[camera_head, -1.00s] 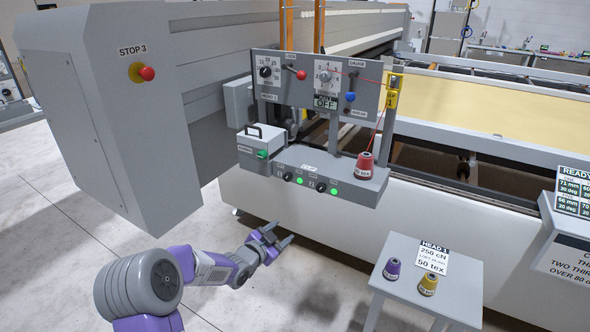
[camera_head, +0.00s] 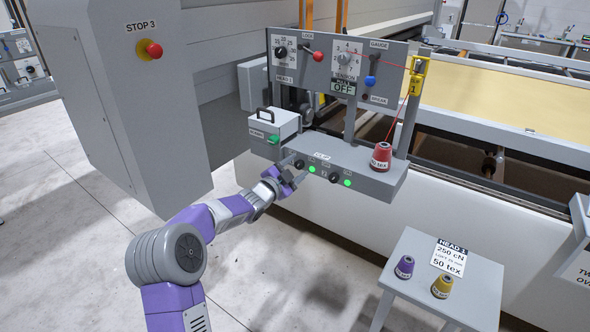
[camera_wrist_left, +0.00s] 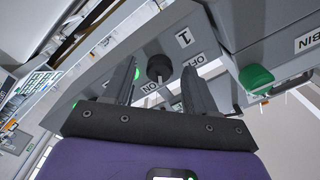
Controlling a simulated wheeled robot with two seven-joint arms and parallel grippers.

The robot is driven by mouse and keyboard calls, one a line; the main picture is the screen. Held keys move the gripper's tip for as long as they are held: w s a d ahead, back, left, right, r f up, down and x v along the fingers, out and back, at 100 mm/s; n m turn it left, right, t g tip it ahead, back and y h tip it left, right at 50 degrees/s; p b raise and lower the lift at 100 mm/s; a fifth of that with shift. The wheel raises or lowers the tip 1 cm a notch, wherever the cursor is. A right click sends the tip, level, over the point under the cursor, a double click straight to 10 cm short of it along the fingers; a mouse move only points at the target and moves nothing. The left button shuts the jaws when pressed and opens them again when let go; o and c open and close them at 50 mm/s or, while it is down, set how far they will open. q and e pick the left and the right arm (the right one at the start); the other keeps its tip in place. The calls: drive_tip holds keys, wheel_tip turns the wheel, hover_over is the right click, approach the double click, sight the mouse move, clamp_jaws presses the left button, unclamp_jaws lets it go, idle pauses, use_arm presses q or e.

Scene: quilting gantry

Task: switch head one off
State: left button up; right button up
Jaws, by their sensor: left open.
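The grey control box front (camera_head: 372,188) carries two round black knobs with lit green lamps. The left knob (camera_head: 299,163) shows in the left wrist view as a black knob (camera_wrist_left: 158,67) under a label "1", with "ON" and "OFF" labels beside it. Its pale mark appears to face "ON". Its green lamp (camera_wrist_left: 137,73) is lit, partly behind a finger. The second knob (camera_head: 335,178) sits to the right, also with a lit lamp (camera_head: 347,183). My left gripper (camera_head: 296,172) is open and empty, close in front of the left knob, which appears between its fingers. Contact cannot be told.
A grey bin (camera_head: 272,134) with a green catch (camera_wrist_left: 256,78) stands just left of the knobs. A red thread cone (camera_head: 381,157) stands on the box's right end. A small table (camera_head: 407,270) holds a purple cone (camera_head: 404,267) and a yellow cone (camera_head: 442,286).

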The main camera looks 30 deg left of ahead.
use_arm(q)
clamp_jaws()
idle(0.3)
drive_tip(key=shift+n, duration=0.3)
drive_tip(key=shift+r+n+p, duration=0.1)
drive_tip(key=shift+n+p, duration=0.7)
drive_tip(key=shift+p, duration=0.15)
drive_tip(key=n+p, duration=0.2)
drive_tip(key=n, duration=0.1)
drive_tip(key=shift+n, duration=0.3)
drive_tip(key=n+p, duration=0.3)
drive_tip(key=n, duration=0.1)
drive_tip(key=shift+n+p, duration=0.45)
drive_tip(key=shift+n, duration=0.65)
